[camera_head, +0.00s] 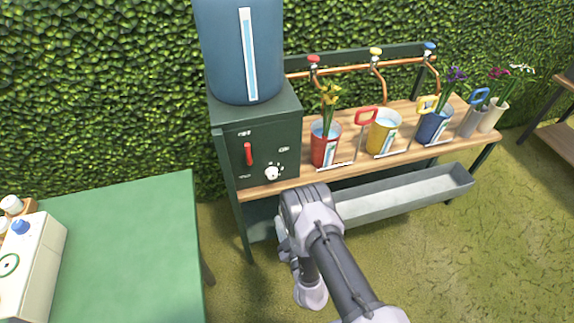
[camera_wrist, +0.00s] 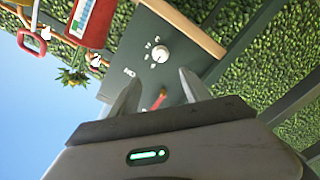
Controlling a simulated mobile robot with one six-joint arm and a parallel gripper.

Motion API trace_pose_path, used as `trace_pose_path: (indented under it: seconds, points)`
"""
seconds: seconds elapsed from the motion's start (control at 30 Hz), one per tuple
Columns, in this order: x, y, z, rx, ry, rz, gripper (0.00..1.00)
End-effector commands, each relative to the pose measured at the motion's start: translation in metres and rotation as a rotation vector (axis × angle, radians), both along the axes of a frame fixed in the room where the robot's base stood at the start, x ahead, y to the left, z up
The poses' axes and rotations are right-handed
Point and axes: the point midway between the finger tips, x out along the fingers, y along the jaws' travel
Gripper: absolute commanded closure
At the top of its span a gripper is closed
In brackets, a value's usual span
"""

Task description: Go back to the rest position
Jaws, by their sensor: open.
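My gripper (camera_wrist: 160,82) is open in the wrist view, its two fingers apart with nothing held between them. Beyond the fingers is the dark green control box (camera_head: 270,130) with a red lever (camera_head: 248,153) and a white dial (camera_head: 273,173). In the wrist view the lever (camera_wrist: 158,98) shows in the gap between the fingers, and the dial (camera_wrist: 160,53) sits past the tips. I cannot tell how far the tips are from the box. In the head view my arm reaches up toward the bench front, and its fingertips are hidden.
A blue tank (camera_head: 238,55) stands on the box. Red (camera_head: 318,150), yellow (camera_head: 378,138) and blue (camera_head: 428,130) pots stand on the wooden bench under copper taps. A grey trough (camera_head: 400,195) hangs in front. A green table (camera_head: 125,250) is at left; grass lies open at right.

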Motion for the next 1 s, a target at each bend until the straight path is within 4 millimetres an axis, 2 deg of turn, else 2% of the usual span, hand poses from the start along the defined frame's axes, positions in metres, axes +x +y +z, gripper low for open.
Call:
trace_pose_path:
  seconds: [0.07,0.17,0.27,0.3,0.37,0.4,0.47,0.5,0.57,0.6,0.67,0.7,0.77,0.8,0.9,1.0]
  points:
    - [0.004,-0.001,0.004,0.008,-0.001,-0.007,0.45]
    - [0.036,-0.013,0.036,0.086,0.008,-0.078,0.45]
    - [0.095,-0.043,0.109,0.276,0.06,-0.225,0.45]
    - [0.116,-0.058,0.144,0.371,0.101,-0.287,0.45]
    - [0.134,-0.076,0.192,0.503,0.176,-0.36,0.45]
    - [0.138,-0.086,0.221,0.584,0.233,-0.4,0.45]
    - [0.134,-0.097,0.264,0.692,0.326,-0.444,0.45]
    - [0.125,-0.101,0.29,0.754,0.393,-0.467,0.45]
    - [0.101,-0.107,0.326,0.835,0.498,-0.497,0.45]
    - [0.079,-0.108,0.348,0.878,0.569,-0.511,0.45]
    - [0.037,-0.11,0.375,0.93,0.679,-0.535,0.45]
    - [0.004,-0.11,0.39,0.957,0.75,-0.551,0.45]
    - [-0.049,-0.11,0.406,0.986,0.856,-0.58,0.45]
    - [-0.086,-0.11,0.412,1.0,0.921,-0.602,0.45]
    - [-0.166,-0.109,0.417,1.025,1.053,-0.657,0.45]
    - [-0.22,-0.107,0.413,1.042,1.139,-0.702,0.45]
